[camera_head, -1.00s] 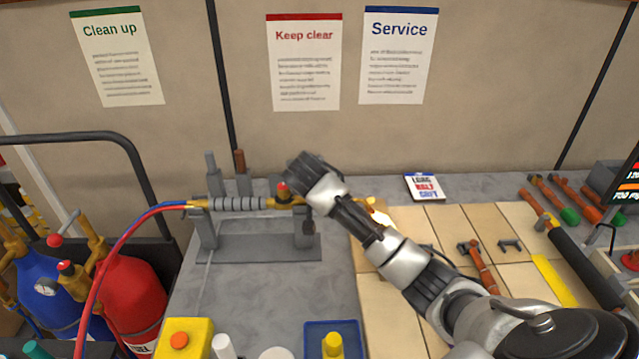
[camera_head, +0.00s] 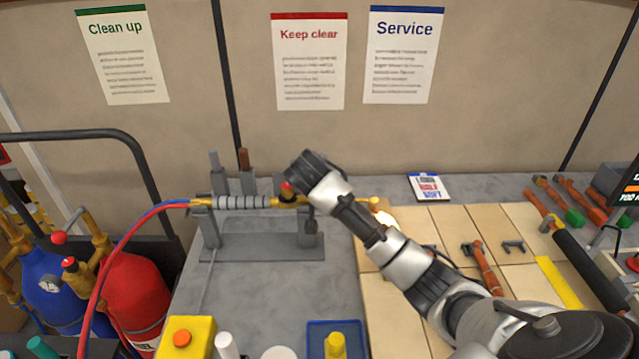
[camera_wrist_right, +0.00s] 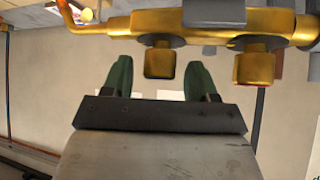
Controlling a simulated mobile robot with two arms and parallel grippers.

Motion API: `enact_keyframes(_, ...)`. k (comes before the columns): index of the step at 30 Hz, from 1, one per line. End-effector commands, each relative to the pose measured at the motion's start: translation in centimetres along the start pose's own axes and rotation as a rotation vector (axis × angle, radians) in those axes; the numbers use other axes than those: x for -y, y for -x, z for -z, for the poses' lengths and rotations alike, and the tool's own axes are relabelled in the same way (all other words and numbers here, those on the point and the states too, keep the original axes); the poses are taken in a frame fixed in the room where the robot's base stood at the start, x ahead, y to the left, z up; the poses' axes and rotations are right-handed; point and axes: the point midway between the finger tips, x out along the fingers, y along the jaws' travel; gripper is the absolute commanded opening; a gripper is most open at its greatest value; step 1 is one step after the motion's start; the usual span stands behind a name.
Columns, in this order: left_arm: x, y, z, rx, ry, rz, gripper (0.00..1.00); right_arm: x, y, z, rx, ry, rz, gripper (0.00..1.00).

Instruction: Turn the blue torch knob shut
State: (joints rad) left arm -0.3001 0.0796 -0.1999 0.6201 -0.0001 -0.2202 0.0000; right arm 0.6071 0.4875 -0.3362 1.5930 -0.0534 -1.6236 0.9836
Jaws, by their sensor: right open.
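The brass torch (camera_head: 255,202) lies level in its grey stand (camera_head: 262,240). Its red knob (camera_head: 287,189) shows just left of my right arm. In the right wrist view the torch body (camera_wrist_right: 160,22) crosses the top. One brass knob (camera_wrist_right: 159,61) sits between the two green fingertips of my right gripper (camera_wrist_right: 157,72), with a gap on each side. The red-ended knob (camera_wrist_right: 252,66) is outside the fingers, to the right. No blue face shows on the knob between the fingers. In the head view my arm hides that knob and the fingertips.
A pale glow (camera_head: 385,217) shows by the torch nozzle (camera_head: 374,203), close to my right arm. Red and blue hoses (camera_head: 125,235) run left to a red cylinder (camera_head: 140,295) and a blue cylinder (camera_head: 50,285). A yellow box (camera_head: 186,340) and blue tray (camera_head: 337,325) stand in front.

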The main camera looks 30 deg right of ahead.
Motion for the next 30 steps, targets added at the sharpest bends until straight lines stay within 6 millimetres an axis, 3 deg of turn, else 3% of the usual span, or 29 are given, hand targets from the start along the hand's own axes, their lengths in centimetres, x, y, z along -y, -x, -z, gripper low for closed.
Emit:
enact_keyframes(15, 0.0, -2.2, -0.2, 0.000, 0.000, 0.000, 0.66, 0.1, 9.1, -0.1, -0.001, -0.001, 0.005, 0.58)
enact_keyframes(20, 0.0, -2.3, -0.2, 0.000, 0.000, 0.000, 0.66, 0.1, 10.1, -0.1, 0.000, -0.001, 0.001, 0.58)
enact_keyframes(30, 0.0, -2.3, -0.2, 0.000, 0.000, 0.000, 0.66, 0.1, 10.2, 0.0, 0.001, 0.000, 0.001, 0.58)
